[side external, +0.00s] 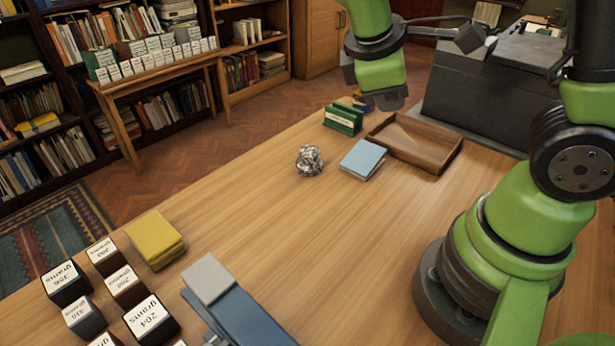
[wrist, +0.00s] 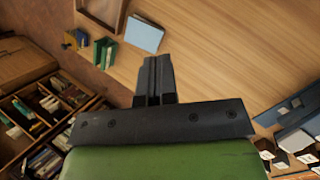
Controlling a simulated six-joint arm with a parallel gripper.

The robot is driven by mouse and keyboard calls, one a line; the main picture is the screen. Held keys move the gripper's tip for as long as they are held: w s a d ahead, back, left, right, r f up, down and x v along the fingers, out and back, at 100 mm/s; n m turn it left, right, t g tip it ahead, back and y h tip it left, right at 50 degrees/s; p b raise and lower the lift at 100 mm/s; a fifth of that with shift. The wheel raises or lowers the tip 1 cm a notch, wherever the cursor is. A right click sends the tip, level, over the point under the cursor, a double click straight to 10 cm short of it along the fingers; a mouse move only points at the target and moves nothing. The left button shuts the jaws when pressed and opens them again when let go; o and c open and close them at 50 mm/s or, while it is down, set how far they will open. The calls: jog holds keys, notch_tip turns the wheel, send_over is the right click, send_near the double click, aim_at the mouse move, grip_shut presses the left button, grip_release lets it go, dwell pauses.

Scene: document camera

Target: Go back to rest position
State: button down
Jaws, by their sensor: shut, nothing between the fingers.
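My gripper (wrist: 155,62) shows in the wrist view with its two dark fingers pressed together and nothing between them. It is raised clear of the wooden table (wrist: 225,50). In the side external view my green wrist hangs above the far part of the table (side external: 265,225), near the tray and the small boxes. The fingers cannot be made out clearly there.
A crumpled silver ball (side external: 309,160), a light blue booklet (side external: 363,159), a green card box (side external: 343,119) and a wooden tray (side external: 436,151) lie on the table. Near the front are a yellow stack (side external: 155,239), labelled blocks (side external: 150,317) and a blue-grey device (side external: 240,310). Mid-table is clear.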

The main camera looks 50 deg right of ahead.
jog(key=s+a+r+m+t+y, duration=0.7)
jog(key=r+m+t, duration=0.1)
jog(key=r+m, duration=0.1)
jog(key=shift+r+m+y, duration=0.2)
jog(key=shift+m+y, duration=0.1)
jog(key=shift+m, duration=0.5)
